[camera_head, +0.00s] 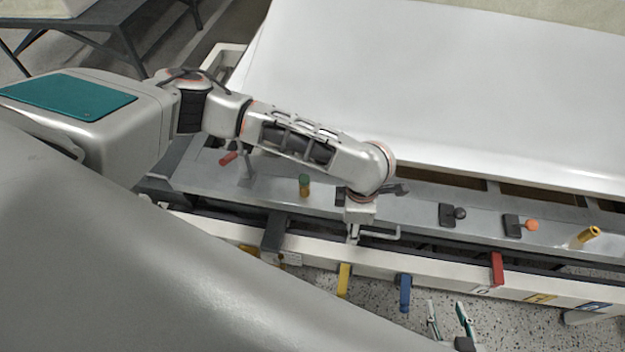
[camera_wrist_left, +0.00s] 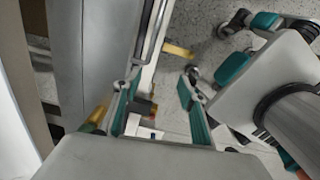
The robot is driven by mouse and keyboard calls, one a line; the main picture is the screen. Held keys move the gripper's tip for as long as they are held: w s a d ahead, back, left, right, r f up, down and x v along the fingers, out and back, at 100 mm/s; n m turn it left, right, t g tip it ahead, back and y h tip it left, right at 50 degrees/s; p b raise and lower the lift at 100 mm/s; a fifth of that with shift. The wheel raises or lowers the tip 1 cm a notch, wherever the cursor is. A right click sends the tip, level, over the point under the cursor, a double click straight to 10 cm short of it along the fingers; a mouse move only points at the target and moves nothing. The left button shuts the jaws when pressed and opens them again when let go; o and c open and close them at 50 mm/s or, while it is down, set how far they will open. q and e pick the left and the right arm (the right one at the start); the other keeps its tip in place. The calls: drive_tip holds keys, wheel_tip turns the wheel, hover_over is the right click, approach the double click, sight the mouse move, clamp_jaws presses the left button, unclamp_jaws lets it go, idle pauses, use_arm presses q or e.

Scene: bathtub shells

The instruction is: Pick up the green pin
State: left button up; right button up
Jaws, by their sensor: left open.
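The green pin (camera_head: 304,185) stands upright on the grey metal ledge, with a green top and an orange-yellow lower part. My left arm reaches over the ledge to the right of it; its gripper does not show clearly in the head view. In the left wrist view my left gripper (camera_wrist_left: 158,100) is open, with nothing held between its teal fingers. A yellow-and-green piece beside its left finger may be the pin, but I cannot tell. My right gripper (camera_head: 449,319) is open and empty over the speckled floor, apart from the pin.
A large white tub shell (camera_head: 450,85) lies behind the ledge. Along the ledge are a black knob (camera_head: 460,213), an orange knob (camera_head: 531,225) and a yellow pin (camera_head: 585,236). Yellow (camera_head: 343,280), blue (camera_head: 404,292) and red (camera_head: 497,268) levers line the front rail.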

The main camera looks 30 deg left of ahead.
sight(307, 179)
use_arm(q)
drive_tip(key=w+a+r+m+y, duration=0.1)
drive_tip(key=w+a, duration=0.1)
drive_tip(key=a, duration=0.3)
drive_tip(key=w+a+r+m+y, duration=0.1)
drive_tip(key=w+a+m+y, duration=0.1)
drive_tip(key=a, duration=0.3)
drive_tip(key=w+a+r+m+y, duration=0.1)
drive_tip(key=w+a+m, duration=0.1)
drive_tip(key=a, duration=0.3)
drive_tip(key=shift+r+y, duration=0.3)
drive_tip(key=x, duration=0.1)
drive_tip(key=b+x, duration=0.1)
drive_tip(key=x, duration=0.3)
drive_tip(key=shift+w+d+f+b, duration=0.1)
drive_tip(key=shift+w+f+b, duration=0.2)
drive_tip(key=shift+w+b, duration=0.1)
drive_tip(key=shift+f, duration=0.2)
drive_tip(key=shift+r, duration=0.1)
clamp_jaws()
